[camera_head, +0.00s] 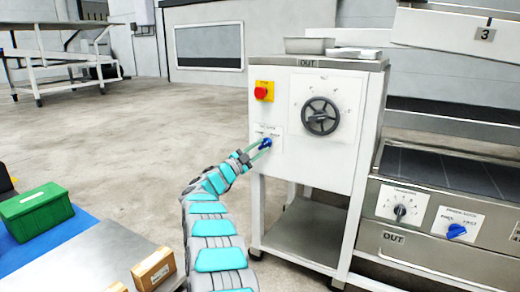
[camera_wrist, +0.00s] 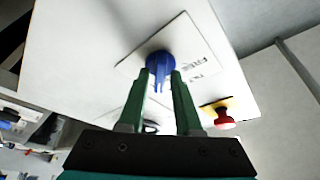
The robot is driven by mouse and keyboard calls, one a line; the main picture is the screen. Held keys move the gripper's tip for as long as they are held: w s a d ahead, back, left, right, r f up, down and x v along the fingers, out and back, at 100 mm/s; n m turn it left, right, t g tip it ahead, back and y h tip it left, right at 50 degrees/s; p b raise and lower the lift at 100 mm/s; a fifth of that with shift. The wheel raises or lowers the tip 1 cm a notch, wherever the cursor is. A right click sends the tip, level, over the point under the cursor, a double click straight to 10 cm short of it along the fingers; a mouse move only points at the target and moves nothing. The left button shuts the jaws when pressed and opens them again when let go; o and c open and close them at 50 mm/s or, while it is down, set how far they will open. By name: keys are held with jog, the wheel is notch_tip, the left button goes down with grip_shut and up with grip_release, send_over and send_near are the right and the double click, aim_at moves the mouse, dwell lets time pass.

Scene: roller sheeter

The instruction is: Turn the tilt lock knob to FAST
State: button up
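The blue tilt lock knob (camera_head: 266,143) is on the front of the white cabinet, on a small label plate with small print. In the wrist view the knob (camera_wrist: 160,66) has a narrow grip part between my fingertips; part of the label reads FREE, and which mark the knob points to is unclear. My gripper (camera_head: 259,152) reaches the knob from the front left. In the wrist view my gripper's green fingers (camera_wrist: 161,82) stand apart on either side of the knob, with a gap showing; firm contact is not visible.
A red stop button (camera_head: 261,92) on yellow and a black handwheel (camera_head: 320,116) sit above the knob. Another blue knob (camera_head: 456,231) is on the machine at right. A green box (camera_head: 36,210) and a cardboard box (camera_head: 153,270) are at lower left.

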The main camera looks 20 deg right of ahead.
jog(key=shift+o, duration=0.8)
jog(key=v, duration=0.8)
jog(key=shift+w, duration=0.1)
